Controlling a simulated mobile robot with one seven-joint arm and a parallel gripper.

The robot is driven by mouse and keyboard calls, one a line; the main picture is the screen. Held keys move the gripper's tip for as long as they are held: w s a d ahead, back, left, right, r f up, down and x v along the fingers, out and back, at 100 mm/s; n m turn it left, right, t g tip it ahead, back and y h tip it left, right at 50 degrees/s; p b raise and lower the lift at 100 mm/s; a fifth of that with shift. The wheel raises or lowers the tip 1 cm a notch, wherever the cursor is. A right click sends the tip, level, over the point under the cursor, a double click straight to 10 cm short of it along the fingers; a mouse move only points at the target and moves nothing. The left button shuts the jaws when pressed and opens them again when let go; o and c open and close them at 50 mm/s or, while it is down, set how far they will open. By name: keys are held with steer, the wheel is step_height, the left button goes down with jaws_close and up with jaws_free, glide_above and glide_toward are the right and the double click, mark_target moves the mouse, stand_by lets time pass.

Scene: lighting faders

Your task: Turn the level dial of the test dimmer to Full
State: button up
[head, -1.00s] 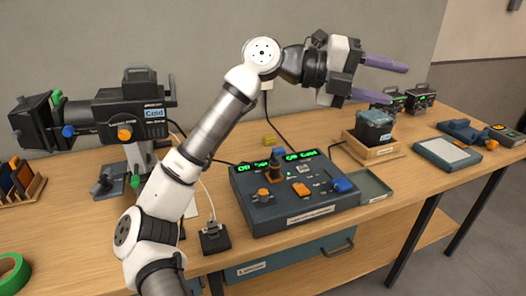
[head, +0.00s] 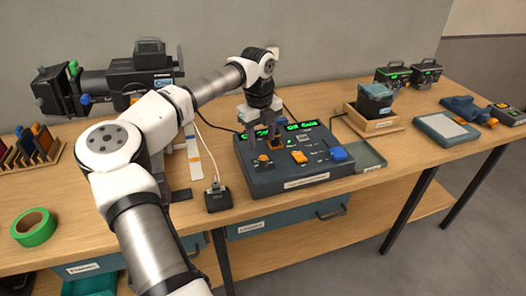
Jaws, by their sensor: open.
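A dark blue-grey console (head: 300,182) with green displays (head: 290,130) stands mid-bench in the head view. I take it for the test dimmer, but its front label is too small to read. An orange-topped dial (head: 264,159) is at its left. A second orange control (head: 299,157) and a blue one (head: 338,154) sit to the right. My gripper (head: 265,147) points down over the left part of the console with its purple fingers open, close around or just above the left dial. Contact cannot be told. The dial's marks and pointer are too small or hidden to read.
A black plug box (head: 218,197) with a white cable stands left of the console. A wooden tray (head: 375,124) holding a dark device and a shallow green tray (head: 371,157) are at its right. A spotlight (head: 135,75) stands behind my arm. Green tape (head: 33,228) lies front left.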

mark_target(263, 158)
steer(key=f+p, duration=0.1)
steer(key=f, duration=0.2)
steer(key=f+p, duration=0.1)
steer(key=f, duration=0.3)
steer(key=shift+w+d+f, duration=0.1)
steer(key=shift+d+f, duration=0.05)
steer(key=shift+d, duration=0.05)
steer(key=c, duration=1)
